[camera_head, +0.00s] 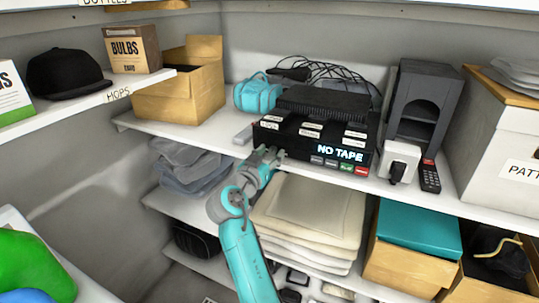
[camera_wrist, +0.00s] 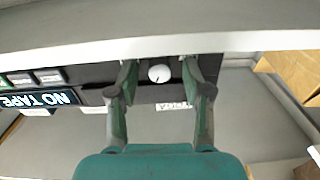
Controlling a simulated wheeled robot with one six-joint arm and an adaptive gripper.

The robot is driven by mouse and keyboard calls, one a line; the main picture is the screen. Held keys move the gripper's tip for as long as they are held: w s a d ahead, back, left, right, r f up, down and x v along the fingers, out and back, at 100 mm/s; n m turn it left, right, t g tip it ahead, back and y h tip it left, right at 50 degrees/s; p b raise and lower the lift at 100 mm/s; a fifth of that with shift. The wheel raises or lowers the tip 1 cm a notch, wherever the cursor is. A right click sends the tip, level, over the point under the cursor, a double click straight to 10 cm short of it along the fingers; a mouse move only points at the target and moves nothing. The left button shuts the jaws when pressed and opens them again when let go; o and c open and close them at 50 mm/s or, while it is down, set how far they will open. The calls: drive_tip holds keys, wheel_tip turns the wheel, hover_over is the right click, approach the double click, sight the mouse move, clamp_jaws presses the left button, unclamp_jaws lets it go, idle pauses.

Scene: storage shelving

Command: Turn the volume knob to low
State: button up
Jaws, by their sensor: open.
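The volume knob (camera_wrist: 159,74) is a small white round knob with a short dark mark, on the dark front of a tape machine (camera_head: 286,137). The machine stands on the middle shelf, and its lit display reads "NO TAPE". My gripper (camera_head: 268,154) is at the left end of the machine's front in the head view, where it hides the knob. In the wrist view my gripper (camera_wrist: 160,78) is open, with one finger on each side of the knob. Gaps show between knob and fingers; I cannot tell how far the tips are from the panel.
Buttons (camera_head: 332,163) lie under the display (camera_head: 340,151). The shelf edge (camera_wrist: 225,43) crosses the wrist view close to the fingertips. A folded cream cloth stack (camera_head: 310,210) lies below. A white plug adapter (camera_head: 399,160) and a remote (camera_head: 430,176) stand right of the machine.

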clamp_jaws()
drive_tip(key=shift+n, duration=0.8)
unclamp_jaws()
drive_tip(key=v, duration=1.2)
drive_tip(key=shift+f, duration=0.1)
